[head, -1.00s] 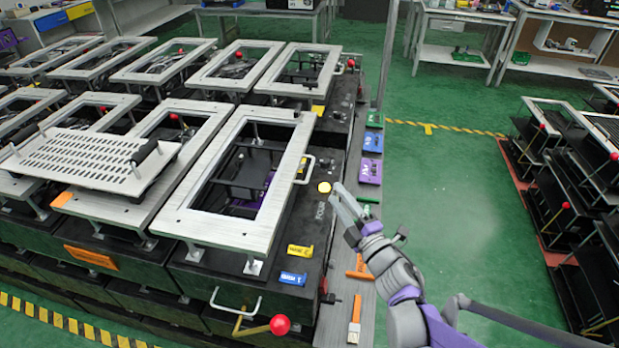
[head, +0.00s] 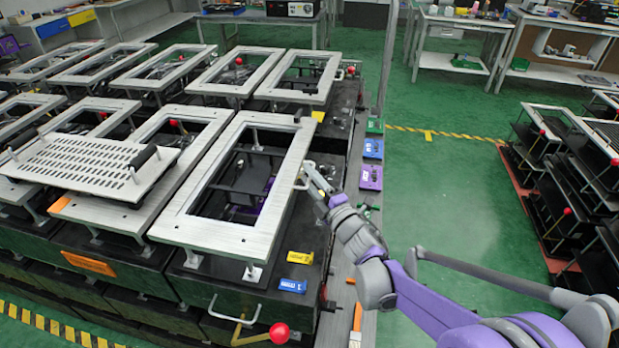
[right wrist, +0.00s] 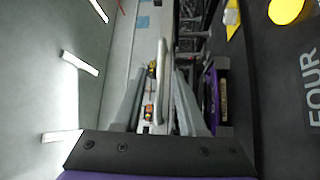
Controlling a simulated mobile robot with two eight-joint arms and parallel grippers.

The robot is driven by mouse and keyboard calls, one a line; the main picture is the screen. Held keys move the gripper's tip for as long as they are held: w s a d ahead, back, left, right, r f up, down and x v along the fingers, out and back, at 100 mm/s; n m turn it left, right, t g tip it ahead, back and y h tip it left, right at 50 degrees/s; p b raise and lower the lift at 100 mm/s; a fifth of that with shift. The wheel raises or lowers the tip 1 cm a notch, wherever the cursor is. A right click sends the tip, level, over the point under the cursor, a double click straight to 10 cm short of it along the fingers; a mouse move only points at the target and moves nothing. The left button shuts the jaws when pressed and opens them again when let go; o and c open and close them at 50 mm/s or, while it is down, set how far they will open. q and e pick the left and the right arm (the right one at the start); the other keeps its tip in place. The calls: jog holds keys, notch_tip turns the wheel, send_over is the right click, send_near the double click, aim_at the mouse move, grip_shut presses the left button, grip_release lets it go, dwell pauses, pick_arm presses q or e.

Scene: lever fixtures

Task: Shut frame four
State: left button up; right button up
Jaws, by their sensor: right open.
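Frame four is the light metal rectangular frame (head: 215,236) at the front right of the bench in the head view. It stands raised on short posts above its dark base. A pale handle (head: 302,174) sticks out from its right side. My right gripper (head: 314,181) is at this handle. In the right wrist view, the open fingers of my right gripper (right wrist: 161,74) stand on either side of the pale handle bar (right wrist: 160,95), with no clear contact. The word FOUR (right wrist: 313,88) shows on the dark base. My left gripper is out of view.
A red-ball lever (head: 279,333) sticks out at the front of the base. A yellow disc (right wrist: 285,11) lies near the label. Another frame with a slotted plate (head: 90,160) stands to the left. Green floor (head: 450,200) is clear to the right.

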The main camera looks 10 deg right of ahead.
grip_shut()
dwell(1.4)
